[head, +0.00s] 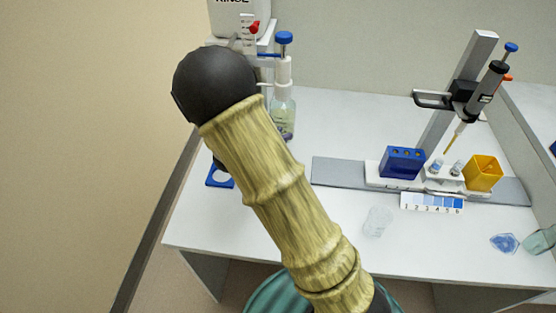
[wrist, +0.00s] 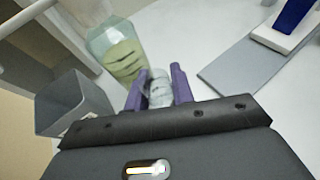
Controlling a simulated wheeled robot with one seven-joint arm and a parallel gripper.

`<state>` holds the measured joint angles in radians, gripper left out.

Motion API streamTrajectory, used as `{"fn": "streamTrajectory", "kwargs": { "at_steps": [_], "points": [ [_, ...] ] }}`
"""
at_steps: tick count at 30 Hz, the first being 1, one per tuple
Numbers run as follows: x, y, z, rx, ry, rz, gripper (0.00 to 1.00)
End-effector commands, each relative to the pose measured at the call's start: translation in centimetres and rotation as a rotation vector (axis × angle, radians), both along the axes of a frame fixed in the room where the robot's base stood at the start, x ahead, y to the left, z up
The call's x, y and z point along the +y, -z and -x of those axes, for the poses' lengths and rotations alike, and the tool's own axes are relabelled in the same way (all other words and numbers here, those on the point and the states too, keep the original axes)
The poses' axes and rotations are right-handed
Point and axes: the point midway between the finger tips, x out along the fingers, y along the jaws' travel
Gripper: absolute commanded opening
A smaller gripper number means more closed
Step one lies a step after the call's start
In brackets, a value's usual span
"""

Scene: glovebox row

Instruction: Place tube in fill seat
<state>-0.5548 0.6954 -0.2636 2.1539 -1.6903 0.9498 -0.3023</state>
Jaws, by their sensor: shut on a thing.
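In the wrist view my gripper (wrist: 158,74) has its two purple fingers shut on a pale, whitish tube (wrist: 159,92). Only part of the tube shows, and its lower end is hard to make out. In the head view my arm hides the gripper and the held tube. A white block (head: 443,178) with small pale vials in it stands below the tip of a pipette (head: 484,88) on the right of the bench. Which spot is the fill seat is not marked.
A blue rack (head: 403,162) and a yellow bin (head: 483,173) flank the white block. A clear cup (head: 377,221) stands in front. A blue-capped bottle (head: 283,112) is behind my arm. In the wrist view a glass bottle (wrist: 118,52) and grey box (wrist: 72,104) are close by.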

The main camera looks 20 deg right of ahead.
Motion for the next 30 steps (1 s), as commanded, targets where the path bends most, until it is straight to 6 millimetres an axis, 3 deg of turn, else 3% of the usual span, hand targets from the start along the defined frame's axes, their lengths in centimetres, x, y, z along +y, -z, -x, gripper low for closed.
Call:
{"fn": "streamTrajectory", "kwargs": {
  "at_steps": [3, 6, 17, 25, 30],
  "points": [
    [0.0, 2.6, 0.0, 0.005, -0.001, 0.003, 0.03],
    [0.1, 4.0, 0.0, 0.003, -0.002, 0.002, 0.03],
    [0.1, 4.5, 0.0, 0.0, -0.002, 0.0, 0.03],
    [0.0, 7.7, 0.0, 0.004, -0.002, 0.002, 0.03],
    [0.3, 8.2, 0.0, 0.001, -0.006, 0.001, 0.03]
  ]
}}
